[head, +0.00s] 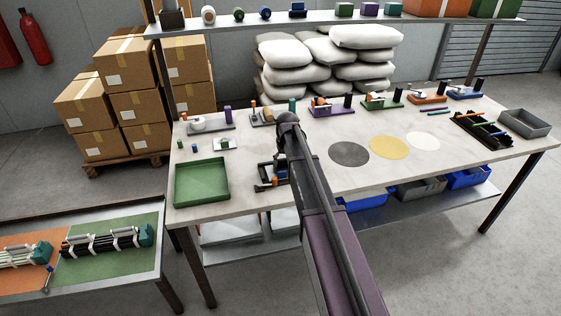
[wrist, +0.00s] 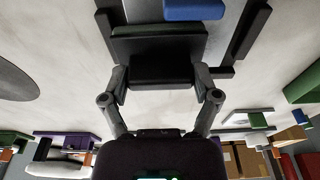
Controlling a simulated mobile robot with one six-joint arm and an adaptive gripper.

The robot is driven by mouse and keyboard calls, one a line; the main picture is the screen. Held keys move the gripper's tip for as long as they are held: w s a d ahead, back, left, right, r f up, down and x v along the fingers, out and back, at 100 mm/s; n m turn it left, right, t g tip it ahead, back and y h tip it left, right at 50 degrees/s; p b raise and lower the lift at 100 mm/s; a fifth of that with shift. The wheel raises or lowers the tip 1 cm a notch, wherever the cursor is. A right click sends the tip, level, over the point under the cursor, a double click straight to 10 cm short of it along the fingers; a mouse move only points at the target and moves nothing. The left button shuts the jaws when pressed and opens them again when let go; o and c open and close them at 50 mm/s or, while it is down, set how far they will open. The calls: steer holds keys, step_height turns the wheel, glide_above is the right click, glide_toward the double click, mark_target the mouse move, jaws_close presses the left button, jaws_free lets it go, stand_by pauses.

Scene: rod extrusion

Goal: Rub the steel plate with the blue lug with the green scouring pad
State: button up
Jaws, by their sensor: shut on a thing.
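My gripper (wrist: 160,80) is shut on the black block that backs the green scouring pad (wrist: 157,32); one finger presses on each side. The pad shows as a dark green layer on the far side of the block. Beyond it, the blue lug (wrist: 195,10) stands at the top edge of the wrist view, with a grey plate surface (wrist: 145,10) beside it, between black bars. I cannot tell whether the pad touches the plate. In the head view my arm hides most of the gripper and pad, by a black fixture (head: 266,172) on the bench.
A green tray (head: 202,183) stands left of the fixture. A dark grey disc (head: 349,153), a yellow disc (head: 388,147) and a white disc (head: 423,141) lie to the right on clear bench. Several small fixtures line the back, and a black rack (head: 482,128) stands at right.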

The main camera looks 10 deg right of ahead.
steer(key=shift+d, duration=0.4)
steer(key=shift+d+f, duration=0.1)
steer(key=shift+d, duration=0.25)
steer(key=shift+c, duration=0.9)
steer(key=shift+o, duration=0.7)
steer(key=shift+d, duration=0.2)
step_height(320, 180, up, 3)
steer(key=p, duration=0.2)
steer(key=shift+f+p, duration=0.2)
steer(key=shift+p, duration=0.15)
steer(key=shift+c, duration=0.8)
steer(key=shift+a+r+p, duration=0.15)
steer(key=shift+r+p, duration=1.5)
steer(key=shift+r, duration=0.05)
